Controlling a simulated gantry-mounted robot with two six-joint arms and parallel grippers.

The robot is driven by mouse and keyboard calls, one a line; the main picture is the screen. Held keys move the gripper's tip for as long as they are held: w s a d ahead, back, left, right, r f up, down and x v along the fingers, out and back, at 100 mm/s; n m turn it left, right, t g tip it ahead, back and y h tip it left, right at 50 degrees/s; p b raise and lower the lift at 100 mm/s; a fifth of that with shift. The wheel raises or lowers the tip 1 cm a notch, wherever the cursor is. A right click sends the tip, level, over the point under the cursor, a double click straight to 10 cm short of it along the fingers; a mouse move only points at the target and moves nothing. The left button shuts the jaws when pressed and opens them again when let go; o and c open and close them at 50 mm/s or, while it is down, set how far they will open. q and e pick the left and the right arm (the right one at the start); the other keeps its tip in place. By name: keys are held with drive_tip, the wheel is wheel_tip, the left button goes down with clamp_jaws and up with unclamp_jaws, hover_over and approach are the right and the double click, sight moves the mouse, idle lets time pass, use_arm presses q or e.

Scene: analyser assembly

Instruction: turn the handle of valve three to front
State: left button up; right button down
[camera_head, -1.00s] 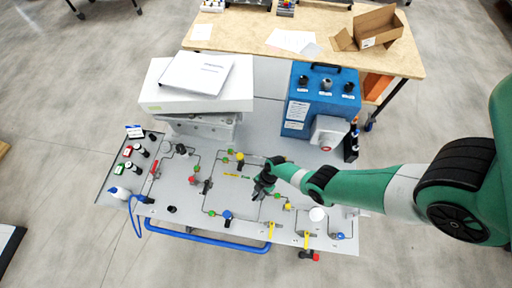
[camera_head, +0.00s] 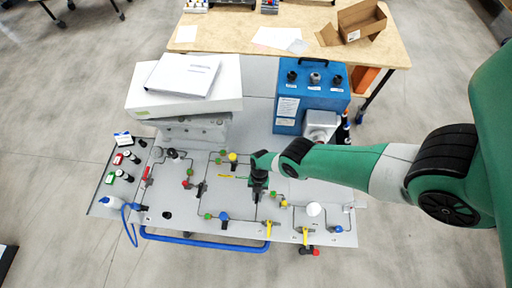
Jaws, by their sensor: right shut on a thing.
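My right gripper (camera_head: 258,189) is over the middle of the light grey valve panel (camera_head: 180,227), with its fingers pointing down the picture. It is shut on a small valve handle. The gripper hides most of that handle, so its exact direction cannot be told. A similar dark valve (camera_head: 201,189) stands to the left of the gripper. No valve number can be read at this size. My left gripper is not in view.
Yellow-handled valves (camera_head: 268,229) and a white round knob (camera_head: 314,209) stand at the panel's front right. A yellow knob (camera_head: 233,157) is left of the gripper. A blue box (camera_head: 311,95) and a white instrument (camera_head: 190,95) stand behind. A blue rail (camera_head: 205,246) runs along the front.

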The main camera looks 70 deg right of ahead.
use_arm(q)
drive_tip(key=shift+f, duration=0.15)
use_arm(e)
drive_tip(key=shift+s+n, duration=0.15)
drive_tip(key=shift+n, duration=0.25)
drive_tip(key=c, duration=0.8)
unclamp_jaws()
drive_tip(key=p+v, duration=0.6)
drive_tip(key=v, duration=0.1)
drive_tip(key=shift+r, duration=0.25)
drive_tip(key=shift+d+r, duration=0.1)
drive_tip(key=shift+r, duration=0.05)
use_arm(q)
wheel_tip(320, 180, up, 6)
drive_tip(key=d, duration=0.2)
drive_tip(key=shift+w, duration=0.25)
